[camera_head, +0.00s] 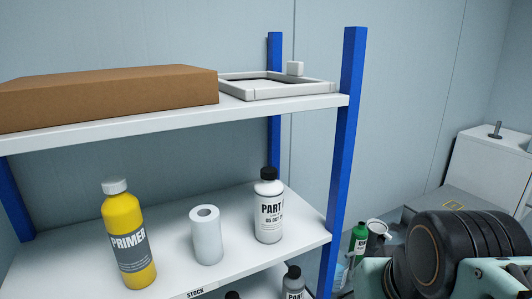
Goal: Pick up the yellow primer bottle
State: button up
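The yellow primer bottle (125,236) stands upright on the middle shelf at the left, with a white cap and a grey label reading PRIMER. Nothing touches it. My arm shows at the lower right, with a dark round joint and pale green parts, well to the right of the bottle and outside the shelf. My gripper's fingers are not in view.
A white roll (206,236) and a white PART bottle (269,206) stand right of the primer on the middle shelf (170,220). A cardboard box (110,95) and a white frame (325,88) lie on the shelf above. A blue post (345,140) stands at the right.

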aim_at(121, 214)
jog(key=u, duration=0.4)
jog(key=j+u, duration=0.1)
jog(key=u, duration=1.05)
jog(key=i+j, duration=0.05)
